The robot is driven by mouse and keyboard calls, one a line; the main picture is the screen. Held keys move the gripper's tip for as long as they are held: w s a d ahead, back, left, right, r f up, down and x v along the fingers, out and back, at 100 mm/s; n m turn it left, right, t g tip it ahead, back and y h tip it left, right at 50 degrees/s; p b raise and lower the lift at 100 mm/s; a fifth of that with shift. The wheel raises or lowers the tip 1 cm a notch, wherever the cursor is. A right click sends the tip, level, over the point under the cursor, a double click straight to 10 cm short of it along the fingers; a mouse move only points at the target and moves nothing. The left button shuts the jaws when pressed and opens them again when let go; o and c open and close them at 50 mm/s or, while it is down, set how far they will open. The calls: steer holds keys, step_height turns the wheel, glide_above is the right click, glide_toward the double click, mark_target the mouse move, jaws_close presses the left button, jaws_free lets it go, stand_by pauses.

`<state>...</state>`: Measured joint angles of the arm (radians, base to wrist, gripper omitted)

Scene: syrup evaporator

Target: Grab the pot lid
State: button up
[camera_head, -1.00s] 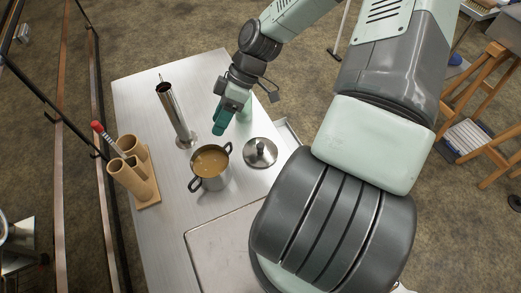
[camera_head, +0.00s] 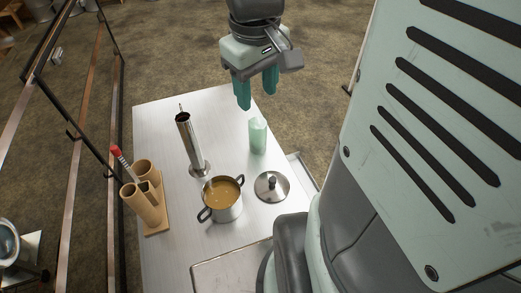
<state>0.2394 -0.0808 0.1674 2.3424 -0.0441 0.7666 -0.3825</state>
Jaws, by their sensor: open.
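The pot lid (camera_head: 271,187) is a round steel lid with a dark knob on top. It lies flat on the metal table (camera_head: 181,240), near its right edge. Just left of it stands the steel pot (camera_head: 222,207), uncovered, with two dark handles and tan liquid inside. My gripper (camera_head: 257,104) is up beyond the far end of the table in the picture, with its teal fingers pointing down. The fingers are apart with nothing between them. It is well away from the lid.
A pale green bottle (camera_head: 257,136) stands behind the lid. A tall steel cylinder (camera_head: 190,146) stands on the table behind the pot. A wooden holder (camera_head: 146,199) with tubes and a red-tipped tool is at the left. A flat metal tray (camera_head: 228,270) lies in front.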

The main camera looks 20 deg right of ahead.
step_height(320, 180, up, 10)
steer(key=s+f+m+t, duration=0.1)
steer(key=s+m+t, duration=0.1)
steer(key=t, duration=0.1)
steer(key=w+d+f+m+g, duration=0.15)
steer(key=w+d+m, duration=0.3)
steer(key=d, duration=0.65)
steer(key=d+f+m+g, duration=0.2)
steer(key=d+f+m, duration=0.25)
steer(key=f, duration=0.45)
steer(key=m+t+y, duration=0.5)
steer(key=m+y, duration=1)
steer(key=y, duration=0.1)
glide_toward(273, 179)
steer(key=x, duration=1)
steer(key=shift+f, duration=0.25)
